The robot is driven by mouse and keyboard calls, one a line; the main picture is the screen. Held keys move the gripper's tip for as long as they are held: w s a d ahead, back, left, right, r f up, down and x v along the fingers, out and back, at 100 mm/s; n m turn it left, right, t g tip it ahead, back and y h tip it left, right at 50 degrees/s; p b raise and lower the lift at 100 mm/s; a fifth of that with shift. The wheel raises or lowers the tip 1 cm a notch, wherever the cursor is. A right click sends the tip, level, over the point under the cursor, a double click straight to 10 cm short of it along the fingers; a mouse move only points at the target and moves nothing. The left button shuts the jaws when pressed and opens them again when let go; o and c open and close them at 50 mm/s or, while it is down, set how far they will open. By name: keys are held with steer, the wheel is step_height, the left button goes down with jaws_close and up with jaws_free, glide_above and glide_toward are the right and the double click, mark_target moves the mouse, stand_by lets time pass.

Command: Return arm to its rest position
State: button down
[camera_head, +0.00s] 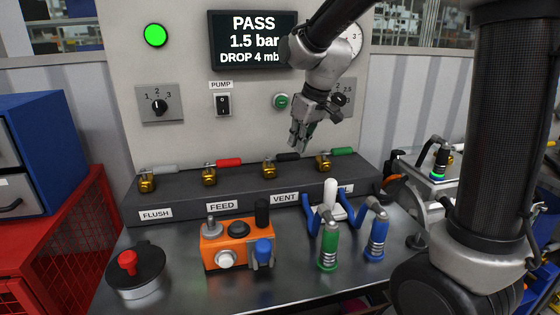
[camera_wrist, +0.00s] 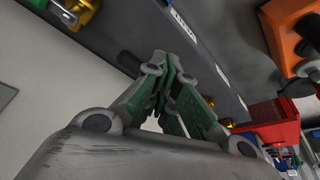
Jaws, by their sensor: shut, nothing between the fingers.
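My gripper (camera_head: 298,138) hangs in the air in front of the grey test panel (camera_head: 190,60), above the valve row and right of the pump switch. Its fingers point down and are closed together with nothing between them. In the wrist view my gripper (camera_wrist: 168,68) shows its green-sided fingers meeting at the tips. My arm comes in from the upper right of the head view and bends down to the gripper. The fingers look apart from the panel and the valves.
A dark valve block (camera_head: 180,203) with several brass valves runs below. On the steel bench (camera_head: 190,285) stand an orange unit (camera_head: 232,258), a black-topped round part (camera_head: 135,268), and green (camera_head: 328,250) and blue (camera_head: 376,238) hose connectors. The screen (camera_head: 252,40) reads PASS. A red cabinet (camera_head: 75,235) is left.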

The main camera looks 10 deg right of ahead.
steer(key=s+d+m, duration=0.1)
steer(key=s+d, duration=0.3)
steer(key=s, duration=0.3)
steer(key=s+d+m+h, duration=0.1)
steer(key=s+d, duration=0.3)
steer(key=s, duration=0.4)
steer(key=s+d+r+m, duration=0.1)
steer(key=s+d+m, duration=0.2)
steer(key=s, duration=0.5)
steer(key=shift+s+d+r+g+h, duration=0.15)
steer(key=shift+d+g+h, duration=0.2)
steer(key=shift+d, duration=0.25)
steer(key=shift+m+t, duration=0.5)
steer(key=shift+t, duration=0.35)
steer(key=s+d+r, duration=0.2)
steer(key=s, duration=0.1)
steer(key=shift+s+d, duration=0.1)
